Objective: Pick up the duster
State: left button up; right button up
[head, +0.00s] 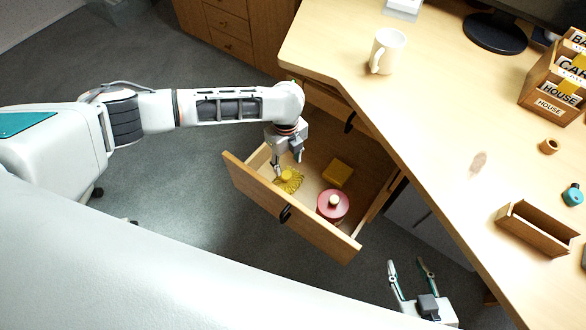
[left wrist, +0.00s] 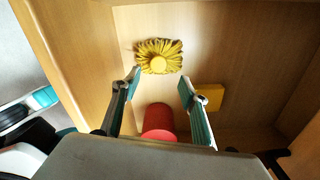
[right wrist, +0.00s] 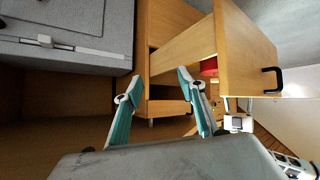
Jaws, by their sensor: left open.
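The duster (head: 289,179) is a yellow fringed piece with a round yellow knob, lying in the open drawer (head: 330,236). In the left wrist view the duster (left wrist: 158,57) lies beyond the fingertips, near the drawer wall. My left gripper (head: 288,166) points down into the drawer just above the duster; its fingers (left wrist: 160,85) are apart with nothing between them. My right gripper (head: 408,268) is open and empty, outside the drawer at the lower right. The right wrist view also shows its spread fingers (right wrist: 155,80).
The drawer also holds a red round container with a pale knob (head: 333,205) and a yellow block (head: 337,173). The desk (head: 430,100) above carries a white mug (head: 387,50), a wooden tray (head: 537,229) and a sorter box (head: 553,90).

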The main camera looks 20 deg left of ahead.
aim_at(286, 174)
pick_arm(q)
jog(key=shift+f, duration=0.55)
jog(key=shift+s+f+b, duration=0.15)
jog(key=shift+f+b, duration=0.25)
jog(key=shift+f, duration=0.25)
jog(key=shift+a+f, duration=0.1)
jog(key=shift+f, duration=0.5)
notch_tip(286, 174, down, 4)
jog(key=shift+s+a+r+b, duration=0.1)
jog(key=shift+s+a+b, duration=0.05)
jog(key=shift+b, duration=0.85)
jog(key=shift+w+f, duration=0.2)
jog(key=shift+f, duration=0.15)
jog(key=shift+r, duration=0.15)
jog(key=c, duration=1.2)
jog(key=shift+c, duration=0.2)
pick_arm(e)
jog(key=shift+w+a+f, duration=0.1)
jog(key=shift+a+f, duration=0.05)
jog(key=shift+a, duration=0.35)
